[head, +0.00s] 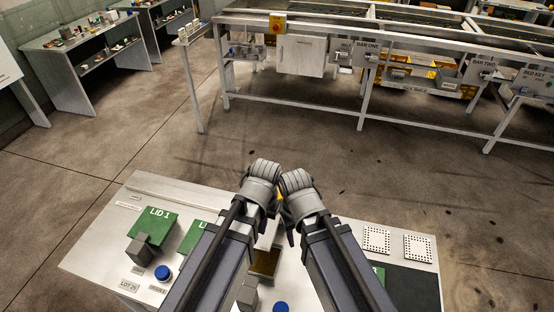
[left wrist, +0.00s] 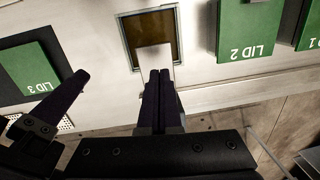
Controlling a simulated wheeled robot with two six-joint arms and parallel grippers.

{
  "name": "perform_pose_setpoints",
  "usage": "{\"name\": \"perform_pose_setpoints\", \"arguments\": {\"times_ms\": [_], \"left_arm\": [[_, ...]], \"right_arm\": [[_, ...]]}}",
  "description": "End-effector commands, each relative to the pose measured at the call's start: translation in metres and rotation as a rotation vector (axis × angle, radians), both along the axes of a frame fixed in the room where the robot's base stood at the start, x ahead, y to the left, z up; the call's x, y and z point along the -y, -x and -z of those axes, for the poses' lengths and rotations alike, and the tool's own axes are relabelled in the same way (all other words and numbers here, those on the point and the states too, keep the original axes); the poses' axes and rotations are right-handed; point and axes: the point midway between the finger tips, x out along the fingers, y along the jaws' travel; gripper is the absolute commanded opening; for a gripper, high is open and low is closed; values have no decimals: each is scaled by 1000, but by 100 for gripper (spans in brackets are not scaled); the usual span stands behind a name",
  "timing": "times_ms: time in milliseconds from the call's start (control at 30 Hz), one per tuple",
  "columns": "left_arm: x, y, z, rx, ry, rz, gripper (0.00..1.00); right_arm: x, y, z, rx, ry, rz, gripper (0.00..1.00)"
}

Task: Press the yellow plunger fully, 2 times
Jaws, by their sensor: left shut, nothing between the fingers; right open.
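A small yellow patch (head: 280,194), perhaps the plunger, shows between my two wrists in the head view; the rest is hidden by my arms. No yellow plunger can be made out in the left wrist view. My left gripper (left wrist: 160,74) is shut and empty, its fingertips over a pale plate (left wrist: 154,57) beside a framed brown-gold window (left wrist: 151,25). I cannot tell whether they touch anything. My right gripper (head: 287,216) is close beside the left one, open, its fingers mostly hidden in the head view. A dark finger at left in the wrist view seems to be its.
The bench (head: 110,250) carries green blocks LID 1 (head: 156,224), LID 2 (left wrist: 245,28) and LID 3 (left wrist: 30,67). Grey blocks, a blue knob (head: 162,272) and white dotted plates (head: 376,240) stand around. A long metal frame (head: 330,107) stands beyond open floor.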

Motion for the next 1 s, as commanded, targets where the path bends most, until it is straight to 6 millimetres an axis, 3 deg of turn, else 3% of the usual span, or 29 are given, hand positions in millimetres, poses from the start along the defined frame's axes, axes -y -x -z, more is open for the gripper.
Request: {"name": "perform_pose_setpoints", "arguments": {"times_ms": [33,300,500,667,1000], "left_arm": [[5,-17,-20,2,6,-5,0],[27,-93,-88,13,49,-33,0],[40,-141,-126,20,78,-52,0],[43,-155,-134,23,88,-59,0],[43,-154,-131,23,88,-60,0]], "right_arm": [[0,0,-20,0,0,1,50],[0,0,-88,-1,-1,5,50],[0,1,-127,-2,-1,7,50],[0,1,-135,-2,-2,8,50],[0,1,-132,-2,-2,8,50]]}}
